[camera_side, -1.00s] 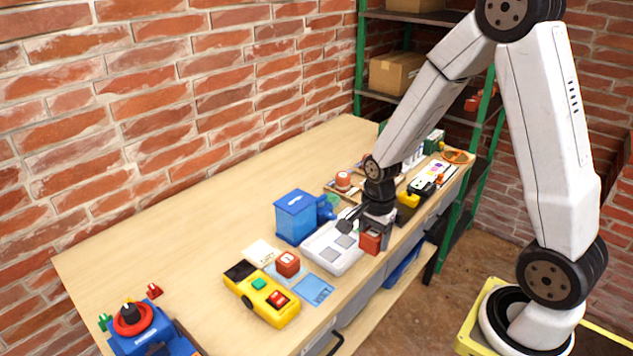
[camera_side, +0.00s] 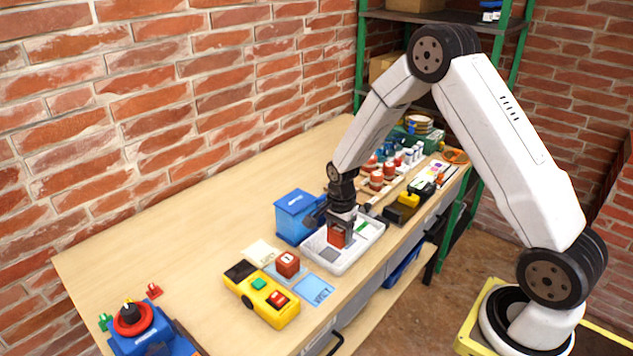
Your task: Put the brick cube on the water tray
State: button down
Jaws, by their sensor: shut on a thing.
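My gripper (camera_side: 341,222) points down over the white tray (camera_side: 366,240) near the middle of the bench. It is shut on a red-brown brick cube (camera_side: 337,238). The cube is upright and within the tray's outline; I cannot tell whether it touches the tray floor. The gripper hides part of the cube and of the tray's far side. Another red-brown cube (camera_side: 288,264) with a white mark on top sits on a blue-grey pad, left of the tray.
A blue box (camera_side: 295,217) stands close behind the tray. A yellow device (camera_side: 262,294) with green and red buttons, a pale blue card (camera_side: 313,289) and a cream card (camera_side: 262,252) lie at the front left. Several small items crowd the right end. The back left bench is clear.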

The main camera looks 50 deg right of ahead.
aim_at(329, 255)
jog(key=shift+w+d+f, duration=0.2)
jog(key=shift+w+f, duration=1.2)
jog(key=shift+f, duration=0.3)
jog(key=shift+w+f, duration=0.25)
jog(key=shift+f, duration=1.6)
jog(key=shift+f, duration=0.15)
grip_release()
notch_tip(329, 255, up, 12)
